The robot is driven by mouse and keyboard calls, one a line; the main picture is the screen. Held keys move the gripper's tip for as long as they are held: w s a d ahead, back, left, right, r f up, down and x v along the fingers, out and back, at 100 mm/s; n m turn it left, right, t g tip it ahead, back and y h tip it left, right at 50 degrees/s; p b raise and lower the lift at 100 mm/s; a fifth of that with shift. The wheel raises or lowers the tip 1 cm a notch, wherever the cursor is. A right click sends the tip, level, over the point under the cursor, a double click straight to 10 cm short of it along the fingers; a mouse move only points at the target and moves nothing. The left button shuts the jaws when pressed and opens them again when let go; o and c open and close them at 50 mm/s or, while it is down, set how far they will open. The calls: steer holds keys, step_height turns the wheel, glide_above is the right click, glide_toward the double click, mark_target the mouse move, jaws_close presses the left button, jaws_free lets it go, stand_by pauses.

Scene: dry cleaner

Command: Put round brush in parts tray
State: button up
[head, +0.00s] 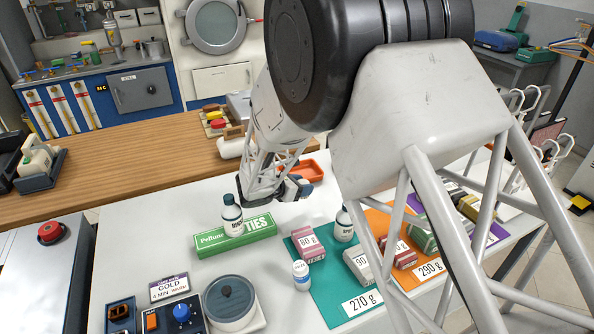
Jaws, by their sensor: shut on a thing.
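My gripper (293,188) is low over the white table, left of centre, with its dark end beside or over the near left edge of a shallow orange-red tray. This tray (314,168) looks like the parts tray and is partly hidden by my gripper and arm. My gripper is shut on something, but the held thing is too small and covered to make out. I cannot pick out a round brush for certain in the head view.
A green box (215,243) with a dark-capped bottle (232,217) stands near my gripper. Pink boxes (308,245), a white jar (301,275) and weight-labelled mats (335,285) lie in front. A grey lidded pot (230,300) stands at the front. A wooden counter (120,160) lies behind.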

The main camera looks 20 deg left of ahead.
steer(key=w+a, duration=0.3)
steer(key=w, duration=0.1)
steer(key=w+a+f, duration=0.1)
steer(key=w+a, duration=0.1)
steer(key=w, duration=0.2)
steer(key=w+a, duration=0.3)
steer(key=w, duration=0.2)
steer(key=shift+w+a+f, duration=0.1)
steer(key=shift+a+f, duration=0.1)
steer(key=shift+a, duration=0.15)
steer(key=shift+f, duration=1.75)
steer(key=shift+f, duration=0.2)
steer(key=o, duration=0.9)
steer(key=shift+r, duration=0.15)
steer(key=shift+v, duration=6)
